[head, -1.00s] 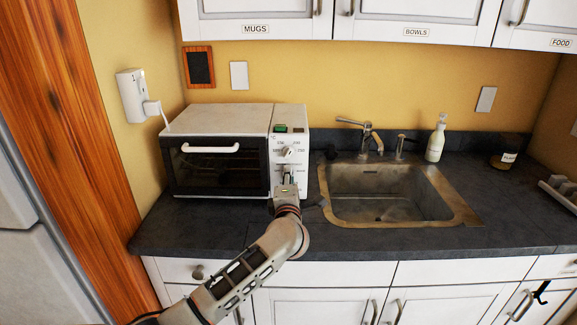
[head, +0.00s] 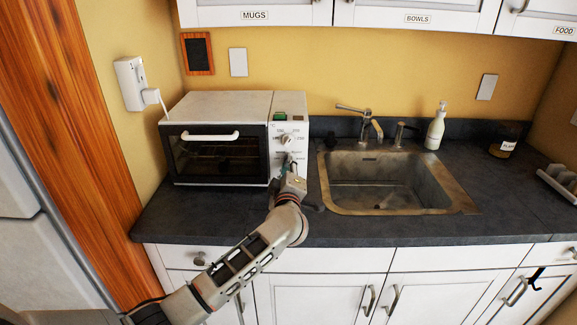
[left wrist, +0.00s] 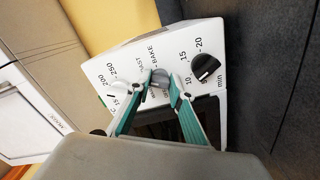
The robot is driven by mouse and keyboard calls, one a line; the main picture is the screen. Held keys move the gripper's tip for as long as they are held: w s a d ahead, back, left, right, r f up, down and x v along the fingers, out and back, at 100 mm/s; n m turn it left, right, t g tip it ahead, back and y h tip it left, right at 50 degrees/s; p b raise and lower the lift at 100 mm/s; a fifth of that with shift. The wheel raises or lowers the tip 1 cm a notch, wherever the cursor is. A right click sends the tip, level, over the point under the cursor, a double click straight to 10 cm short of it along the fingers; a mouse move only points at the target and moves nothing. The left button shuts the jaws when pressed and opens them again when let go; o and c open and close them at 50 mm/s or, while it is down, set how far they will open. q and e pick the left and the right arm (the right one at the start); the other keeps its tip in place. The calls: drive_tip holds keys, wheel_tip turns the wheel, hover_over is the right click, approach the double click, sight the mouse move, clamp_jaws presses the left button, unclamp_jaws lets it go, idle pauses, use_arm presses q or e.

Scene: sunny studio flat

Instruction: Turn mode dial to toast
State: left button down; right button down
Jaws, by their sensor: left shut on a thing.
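The toaster oven (head: 222,105) stands on the counter with its door shut and a white control panel on its right side. The mode dial (left wrist: 160,77) is the grey middle knob in the left wrist view, by the printed words BAKE and a partly hidden TOAST. My left gripper (left wrist: 164,85) is shut on it, with teal fingers on either side. In the head view my left gripper (head: 289,168) reaches the panel from below and covers most of that dial. Which word the dial points at is hard to tell. My right gripper is not in view.
The temperature knob (left wrist: 118,88) and the black timer knob (left wrist: 205,67) flank the mode dial closely. The sink (head: 385,183), faucet (head: 368,125) and soap bottle (head: 436,128) are to the right. The dark counter (head: 215,222) before the oven is clear.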

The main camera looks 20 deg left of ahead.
use_arm(q)
drive_tip(key=shift+f, duration=0.1)
idle(0.3)
drive_tip(key=c, duration=1.8)
unclamp_jaws()
drive_tip(key=v, duration=1.2)
